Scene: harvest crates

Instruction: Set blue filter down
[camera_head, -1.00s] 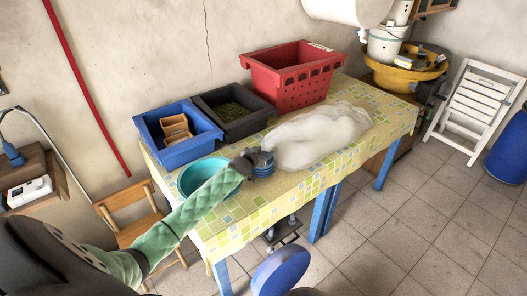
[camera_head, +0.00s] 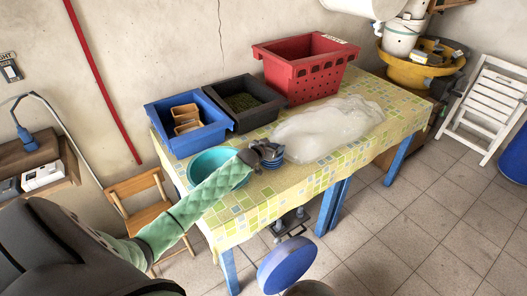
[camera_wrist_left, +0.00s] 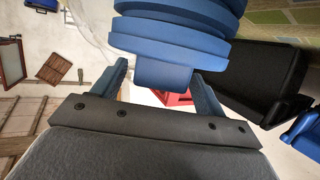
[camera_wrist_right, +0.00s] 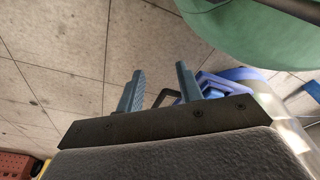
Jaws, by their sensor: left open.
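The blue filter (camera_head: 273,161), a stack of ridged blue discs, stands on the patterned tablecloth between the teal bowl and the white mound. My left gripper (camera_head: 259,152) is at its top. In the left wrist view, the filter (camera_wrist_left: 175,35) has its narrow end between the two spread fingers, with gaps visible beside it. The gripper is open. The filter's underside is largely hidden. My right gripper (camera_wrist_right: 160,80) is open and empty, with grey floor tiles behind it.
On the table (camera_head: 240,229) are a teal bowl (camera_head: 207,160), a whitish translucent mound (camera_head: 330,125), a blue crate (camera_head: 180,137) with wooden boxes, a black crate (camera_head: 262,112) and a red crate (camera_head: 312,85). A wooden chair (camera_head: 140,186) stands left. The front right tabletop is clear.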

